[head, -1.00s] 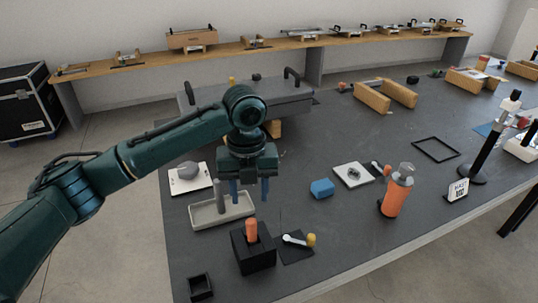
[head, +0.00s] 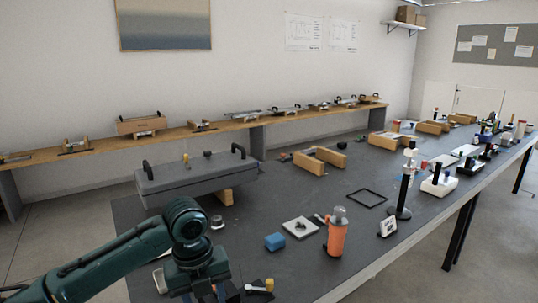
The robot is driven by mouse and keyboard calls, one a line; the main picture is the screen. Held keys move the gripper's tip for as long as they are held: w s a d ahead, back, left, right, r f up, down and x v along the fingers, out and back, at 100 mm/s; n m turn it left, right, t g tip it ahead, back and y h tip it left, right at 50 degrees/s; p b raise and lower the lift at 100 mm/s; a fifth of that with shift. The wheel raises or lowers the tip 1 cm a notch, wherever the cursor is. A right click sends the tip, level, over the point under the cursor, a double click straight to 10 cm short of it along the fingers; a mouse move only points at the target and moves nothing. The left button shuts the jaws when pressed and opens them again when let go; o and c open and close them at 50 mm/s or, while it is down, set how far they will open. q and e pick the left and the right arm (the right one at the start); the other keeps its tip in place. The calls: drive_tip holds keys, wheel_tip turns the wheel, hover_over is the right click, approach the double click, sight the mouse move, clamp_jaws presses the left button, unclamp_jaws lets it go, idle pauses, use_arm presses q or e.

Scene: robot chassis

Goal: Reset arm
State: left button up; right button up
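My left arm comes in from the lower left of the head view. Its gripper (head: 204,291) is at the bottom edge, pointing down over the near left part of the dark table (head: 290,215). The fingertips are cut off by the frame, so I cannot tell whether it is open or shut. My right arm and gripper do not show.
A grey case (head: 195,180) lies behind my arm. A black frame (head: 367,198) lies farther right. Bare tabletop lies between them.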

use_arm(q)
drive_tip(key=s+d+f+n+t+h, duration=0.2)
drive_tip(key=d+f+n+h, duration=0.1)
drive_tip(key=d+f+n, duration=0.3)
drive_tip(key=s+d+f+n+t+h, duration=0.2)
drive_tip(key=d+f+n+h, duration=0.15)
drive_tip(key=f+n, duration=0.35)
drive_tip(key=s+a+f+n+t+y, duration=0.4)
drive_tip(key=s+a+f+n+t, duration=0.2)
drive_tip(key=s+a+n, duration=0.6)
drive_tip(key=shift+s+f+n, duration=0.7)
drive_tip(key=shift+f+n, duration=0.45)
drive_tip(key=shift+n, duration=0.55)
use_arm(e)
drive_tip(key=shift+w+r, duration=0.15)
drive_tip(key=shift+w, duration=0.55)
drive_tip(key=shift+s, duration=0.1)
